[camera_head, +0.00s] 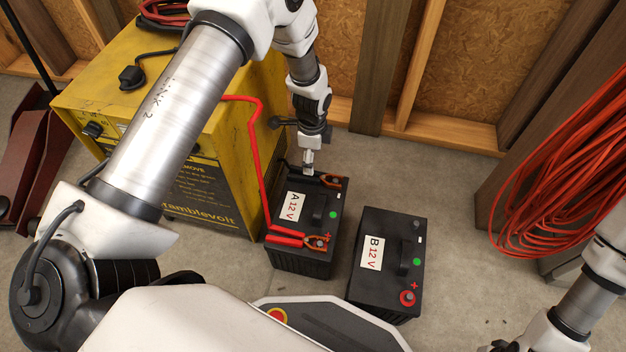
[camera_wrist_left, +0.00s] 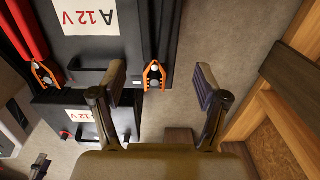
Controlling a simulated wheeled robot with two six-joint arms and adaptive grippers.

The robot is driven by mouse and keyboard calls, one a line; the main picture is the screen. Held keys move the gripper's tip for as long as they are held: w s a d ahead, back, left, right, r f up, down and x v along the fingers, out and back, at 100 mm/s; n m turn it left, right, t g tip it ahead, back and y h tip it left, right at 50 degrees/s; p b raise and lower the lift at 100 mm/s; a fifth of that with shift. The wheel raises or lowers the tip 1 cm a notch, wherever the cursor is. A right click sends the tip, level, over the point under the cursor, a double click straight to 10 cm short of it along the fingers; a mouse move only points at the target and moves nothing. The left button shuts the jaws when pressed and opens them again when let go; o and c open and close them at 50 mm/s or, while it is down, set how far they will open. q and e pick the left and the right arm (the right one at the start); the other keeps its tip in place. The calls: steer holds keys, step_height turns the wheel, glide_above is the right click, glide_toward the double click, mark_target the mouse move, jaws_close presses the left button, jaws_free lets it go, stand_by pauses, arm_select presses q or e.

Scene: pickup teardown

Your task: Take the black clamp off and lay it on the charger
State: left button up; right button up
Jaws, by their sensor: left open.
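The black clamp (camera_head: 329,181) has orange jaws and sits at the far terminal of battery A (camera_head: 318,236). In the left wrist view its orange jaws (camera_wrist_left: 154,76) are on the terminal, and its dark handle runs up the picture. My left gripper (camera_head: 308,168) is over that end of battery A. In the left wrist view its two fingers (camera_wrist_left: 162,72) are apart and empty, with the clamp's jaws showing between them; the exact height gap is hard to tell. The yellow charger (camera_head: 110,70) stands left of the battery. My right gripper (camera_head: 505,346) barely shows at the bottom edge.
A red clamp (camera_head: 316,242) grips battery A's near terminal, its red cable running up to the charger. Battery B (camera_head: 388,268) stands to the right with nothing clamped on it. A coiled orange cord (camera_head: 565,170) hangs at right. A wooden stud wall (camera_head: 455,130) is behind.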

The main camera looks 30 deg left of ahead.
mark_target(315, 178)
arm_select(q)
steer(key=f+b, duration=0.1)
steer(key=f, duration=0.1)
steer(key=f+b, duration=0.2)
steer(key=f, duration=0.1)
steer(key=f+b, duration=0.1)
steer(key=f, duration=0.1)
steer(key=shift+s+d+f, duration=0.15)
steer(key=shift+s+f, duration=0.05)
steer(key=shift+s, duration=0.05)
steer(key=shift+r, duration=0.2)
steer(key=shift+c, duration=0.4)
jaws_close()
